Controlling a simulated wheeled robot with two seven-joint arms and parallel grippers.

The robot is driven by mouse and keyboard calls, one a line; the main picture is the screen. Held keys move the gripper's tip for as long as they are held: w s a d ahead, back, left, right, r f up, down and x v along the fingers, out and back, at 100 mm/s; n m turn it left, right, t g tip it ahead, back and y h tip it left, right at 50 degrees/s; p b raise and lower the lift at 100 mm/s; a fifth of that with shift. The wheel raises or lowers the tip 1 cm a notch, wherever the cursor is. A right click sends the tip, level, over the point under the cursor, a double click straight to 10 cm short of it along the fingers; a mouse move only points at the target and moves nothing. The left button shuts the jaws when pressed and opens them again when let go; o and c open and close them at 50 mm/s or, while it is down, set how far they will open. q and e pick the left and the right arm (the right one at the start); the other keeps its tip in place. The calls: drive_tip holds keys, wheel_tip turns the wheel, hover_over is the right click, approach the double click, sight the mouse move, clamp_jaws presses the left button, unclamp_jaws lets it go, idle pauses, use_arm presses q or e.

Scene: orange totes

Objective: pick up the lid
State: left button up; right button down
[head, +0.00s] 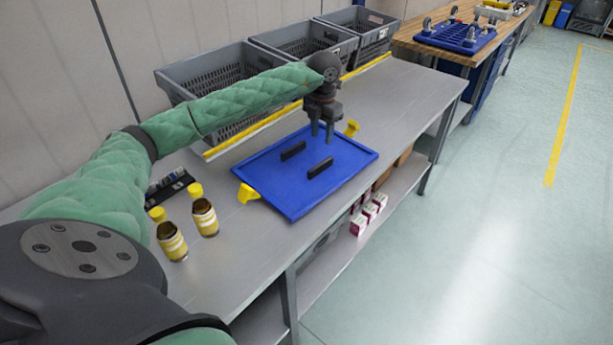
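The blue lid (262,180) lies flat on the grey metal table. It has two black handle bars, one near its middle (320,167) and one farther back (293,150). Yellow clips show at its left corner (248,193) and its far right corner (352,128). My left gripper (322,138) points down over the far right part of the lid. Its two fingers are apart with nothing between them. Whether the fingertips touch the lid cannot be told. My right gripper is not in view.
Two brown bottles with yellow caps (205,218) (172,240) stand left of the lid, near a small black rack (168,187). Grey crates (215,80) line the back behind a yellow strip. Small boxes (369,212) sit on the lower shelf. The table's right end (425,85) is clear.

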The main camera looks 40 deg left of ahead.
sight(321, 163)
use_arm(q)
wheel_tip(321, 163, down, 3)
drive_tip(key=shift+r+b, duration=0.1)
drive_tip(key=shift+b, duration=0.8)
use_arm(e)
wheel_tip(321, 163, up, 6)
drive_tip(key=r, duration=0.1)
use_arm(q)
drive_tip(key=shift+f+p, duration=0.55)
drive_tip(key=shift+f, duration=0.8)
drive_tip(key=f, duration=0.1)
drive_tip(key=f+p, duration=0.1)
drive_tip(key=f, duration=0.1)
drive_tip(key=f+p, duration=0.1)
drive_tip(key=shift+s+d+f, duration=0.2)
drive_tip(key=shift+s+f, duration=0.05)
drive_tip(key=shift+s, duration=0.05)
drive_tip(key=shift+f+p, duration=0.3)
clamp_jaws()
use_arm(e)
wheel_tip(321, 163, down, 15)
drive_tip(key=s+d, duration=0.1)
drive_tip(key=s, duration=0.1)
